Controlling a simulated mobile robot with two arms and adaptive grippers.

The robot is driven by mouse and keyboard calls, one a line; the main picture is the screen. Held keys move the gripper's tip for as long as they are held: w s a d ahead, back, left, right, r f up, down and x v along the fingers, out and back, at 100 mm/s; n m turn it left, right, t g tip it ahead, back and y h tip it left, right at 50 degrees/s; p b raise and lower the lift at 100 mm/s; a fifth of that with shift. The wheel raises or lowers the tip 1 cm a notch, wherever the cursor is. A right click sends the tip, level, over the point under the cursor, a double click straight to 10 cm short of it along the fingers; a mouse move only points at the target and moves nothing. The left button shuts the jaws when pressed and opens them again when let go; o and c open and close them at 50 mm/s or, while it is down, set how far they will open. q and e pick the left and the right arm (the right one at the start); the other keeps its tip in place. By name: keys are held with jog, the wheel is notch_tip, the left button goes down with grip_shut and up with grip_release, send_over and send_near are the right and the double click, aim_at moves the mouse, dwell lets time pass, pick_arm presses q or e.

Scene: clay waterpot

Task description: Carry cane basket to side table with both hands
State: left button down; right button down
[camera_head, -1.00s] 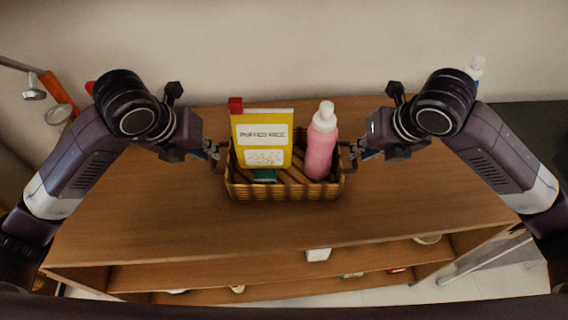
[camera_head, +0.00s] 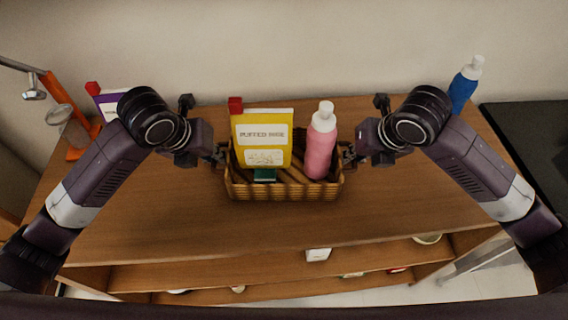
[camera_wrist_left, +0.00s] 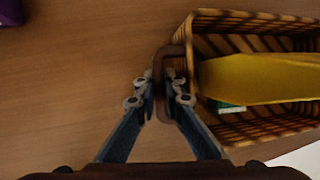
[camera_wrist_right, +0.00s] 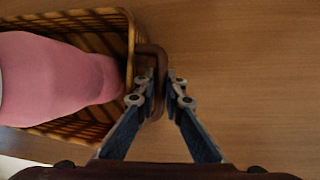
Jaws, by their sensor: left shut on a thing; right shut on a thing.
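The cane basket (camera_head: 285,191) stands on a wooden shelf unit's top. It holds a yellow puffed rice box (camera_head: 263,140), a pink bottle (camera_head: 320,145) with a white cap, and a small green item (camera_head: 265,175). My left gripper (camera_head: 221,155) is shut on the basket's left handle, which shows between its fingers in the left wrist view (camera_wrist_left: 160,88). My right gripper (camera_head: 348,154) is shut on the right handle, seen in the right wrist view (camera_wrist_right: 160,85). I cannot make out a separate side table.
The wooden top (camera_head: 180,225) is clear in front of the basket. A blue bottle (camera_head: 464,86) stands at the back right. A purple and white box (camera_head: 108,103) and an orange stand (camera_head: 77,140) are at the back left. A dark surface (camera_head: 530,150) lies to the right.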

pick_arm(q)
jog(key=shift+w+r, duration=0.1)
jog(key=shift+r, duration=0.1)
pick_arm(e)
jog(key=shift+w+r, duration=0.1)
jog(key=shift+r, duration=0.05)
